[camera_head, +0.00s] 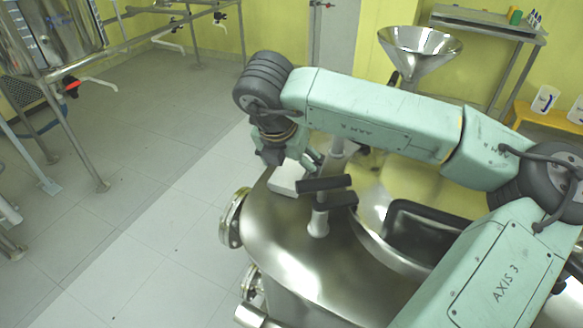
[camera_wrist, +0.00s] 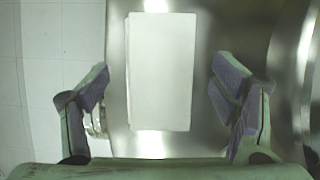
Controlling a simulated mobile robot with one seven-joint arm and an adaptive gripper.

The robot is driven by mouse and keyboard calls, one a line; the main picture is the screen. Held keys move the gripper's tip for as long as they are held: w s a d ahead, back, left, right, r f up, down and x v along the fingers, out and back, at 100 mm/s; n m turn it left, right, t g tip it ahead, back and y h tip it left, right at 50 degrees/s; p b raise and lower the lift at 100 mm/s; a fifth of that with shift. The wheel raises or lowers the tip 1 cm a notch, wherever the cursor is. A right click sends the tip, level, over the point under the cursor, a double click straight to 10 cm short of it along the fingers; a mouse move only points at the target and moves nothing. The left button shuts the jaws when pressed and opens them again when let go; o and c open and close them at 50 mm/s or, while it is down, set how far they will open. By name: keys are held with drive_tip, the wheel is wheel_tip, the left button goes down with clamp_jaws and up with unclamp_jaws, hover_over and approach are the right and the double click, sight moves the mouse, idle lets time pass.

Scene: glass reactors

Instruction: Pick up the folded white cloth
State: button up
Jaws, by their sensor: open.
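The folded white cloth (camera_head: 287,178) lies as a flat rectangle on the curved steel top of the reactor (camera_head: 280,235). In the wrist view the cloth (camera_wrist: 161,70) is upright in the picture, a little left of the middle, lying ahead of and between the fingers. My gripper (camera_wrist: 161,90) is open, with one finger on each side of the cloth and gaps between. In the head view my gripper (camera_head: 290,162) points down just above the cloth, partly hiding it. I cannot tell the exact height above it.
A dark-handled fitting (camera_head: 325,190) stands on the reactor lid just right of the cloth. A steel funnel (camera_head: 420,50) is behind my arm. A metal side table (camera_head: 490,25) is at the back right. Open tiled floor (camera_head: 130,200) lies to the left.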

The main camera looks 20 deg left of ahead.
sight(290, 170)
drive_tip(key=shift+c, duration=0.5)
drive_tip(key=c, duration=1.1)
wheel_tip(290, 170, up, 10)
drive_tip(key=shift+r+b, duration=0.1)
drive_tip(key=shift+b, duration=0.95)
drive_tip(key=o, duration=0.6)
drive_tip(key=c, duration=0.5)
